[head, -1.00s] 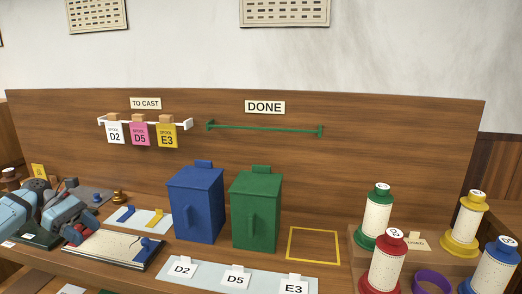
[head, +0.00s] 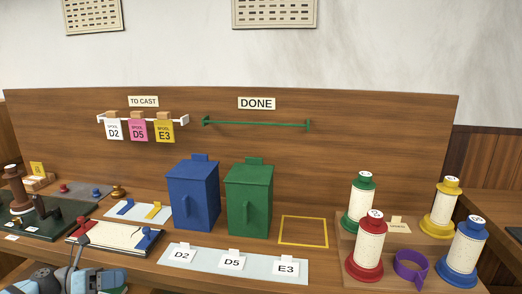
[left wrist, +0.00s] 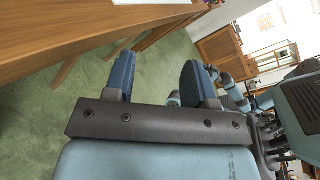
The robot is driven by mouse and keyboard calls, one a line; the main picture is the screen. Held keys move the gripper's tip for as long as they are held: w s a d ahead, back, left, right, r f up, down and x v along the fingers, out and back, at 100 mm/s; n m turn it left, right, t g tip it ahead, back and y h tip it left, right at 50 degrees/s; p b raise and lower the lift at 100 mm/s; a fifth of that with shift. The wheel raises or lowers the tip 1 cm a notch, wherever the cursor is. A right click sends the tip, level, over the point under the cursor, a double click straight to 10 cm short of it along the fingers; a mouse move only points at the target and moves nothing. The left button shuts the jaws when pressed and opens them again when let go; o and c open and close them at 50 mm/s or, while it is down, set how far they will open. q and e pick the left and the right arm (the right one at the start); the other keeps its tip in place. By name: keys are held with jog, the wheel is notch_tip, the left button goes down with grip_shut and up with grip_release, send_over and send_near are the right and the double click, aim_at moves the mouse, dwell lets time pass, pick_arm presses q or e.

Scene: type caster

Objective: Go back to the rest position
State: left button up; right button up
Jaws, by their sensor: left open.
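My left gripper (left wrist: 158,72) shows in the left wrist view with its two blue fingers spread apart. Nothing is between them; green floor lies behind the gap. In the head view the light blue parts of my left arm (head: 62,279) are low at the left edge of the picture, in front of the bench. They are cut off by the lower border. My right gripper is not in view.
The bench holds a cream board (head: 112,237), a blue bin (head: 193,197), a green bin (head: 249,200) and several spools, with a red one (head: 368,245) at front. In the left wrist view a wooden table edge (left wrist: 90,42) is at upper left; green floor is free.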

pick_arm(q)
jog(key=s+d+f+n+t+y, duration=0.1)
jog(key=s+f+n+y, duration=0.65)
jog(key=s+n, duration=0.6)
jog(key=s+d+f+n+t+y, duration=0.15)
jog(key=s+f+n+y, duration=0.35)
jog(key=s+f+n, duration=0.9)
jog(key=w+d+r+n+t+h, duration=0.15)
jog(key=d+n, duration=0.35)
jog(key=d, duration=0.5)
jog(key=w+d+r+n, duration=0.25)
jog(key=d+n, duration=0.35)
jog(key=d, duration=0.4)
notch_tip(320, 180, up, 16)
jog(key=s+a+p, duration=0.1)
jog(key=s+p, duration=0.1)
jog(key=p, duration=1.9)
jog(key=shift+a+y, duration=0.3)
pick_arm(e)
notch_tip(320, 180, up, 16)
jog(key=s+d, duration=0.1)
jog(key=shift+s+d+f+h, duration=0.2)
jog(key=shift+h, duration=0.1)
pick_arm(q)
jog(key=shift+r, duration=0.15)
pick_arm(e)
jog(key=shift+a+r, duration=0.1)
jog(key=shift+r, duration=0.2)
